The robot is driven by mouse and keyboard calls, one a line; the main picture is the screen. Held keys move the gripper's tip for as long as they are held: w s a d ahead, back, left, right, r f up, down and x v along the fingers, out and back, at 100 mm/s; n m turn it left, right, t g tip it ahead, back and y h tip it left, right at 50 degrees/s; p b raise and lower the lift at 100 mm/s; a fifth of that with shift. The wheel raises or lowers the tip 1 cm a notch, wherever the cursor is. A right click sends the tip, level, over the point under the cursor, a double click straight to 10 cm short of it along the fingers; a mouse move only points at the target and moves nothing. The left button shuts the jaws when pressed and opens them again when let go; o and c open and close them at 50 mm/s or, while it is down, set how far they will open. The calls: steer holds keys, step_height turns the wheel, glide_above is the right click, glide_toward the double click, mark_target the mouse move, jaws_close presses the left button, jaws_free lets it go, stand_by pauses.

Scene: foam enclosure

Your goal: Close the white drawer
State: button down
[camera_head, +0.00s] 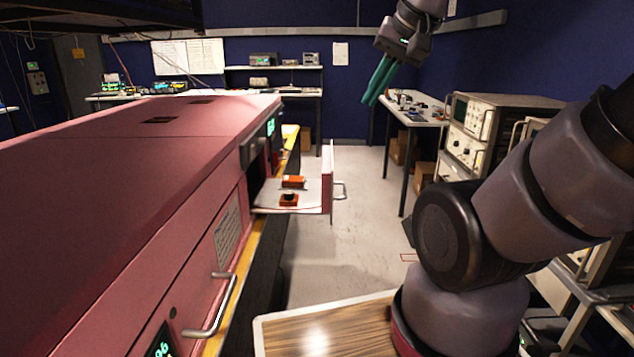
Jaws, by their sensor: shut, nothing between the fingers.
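An open drawer (312,198) sticks out to the right from the long pink cabinet (130,180). Its tray is pale, its front panel is pink at the edge, and a metal handle (341,190) is on its outer side. Two small orange-red items (289,200) lie in the tray. My gripper (370,101) has teal fingers, which are shut with nothing between them. It is in the air, above and to the right of the drawer in the picture, apart from it. The drawer's rear end inside the cabinet is hidden.
Another metal handle (212,308) is on the near cabinet side. A bench with small parts (418,108) and stacked instruments (475,120) stand at right. A wood-topped surface (315,333) is in front. Bare floor (360,240) lies right of the drawer.

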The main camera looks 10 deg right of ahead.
steer(key=w+d+f+m+g+y, duration=0.25)
steer(key=w+d+f+m, duration=0.45)
steer(key=f, duration=0.4)
steer(key=w+d+f+m+g+y, duration=0.2)
steer(key=w+d+f+m+y, duration=0.25)
steer(key=w+f+m, duration=0.5)
steer(key=x, duration=1.2)
steer(key=shift+w+a+h, duration=0.15)
steer(key=shift+a+h, duration=0.25)
steer(key=shift+a, duration=0.1)
steer(key=shift+t, duration=0.25)
steer(key=w+a, duration=0.2)
steer(key=a, duration=0.5)
steer(key=w+a, duration=0.2)
steer(key=a, duration=0.5)
steer(key=w+a, duration=0.2)
steer(key=a, duration=0.6)
steer(key=shift+w, duration=0.1)
steer(key=shift+a+r, duration=0.1)
steer(key=shift+a, duration=0.15)
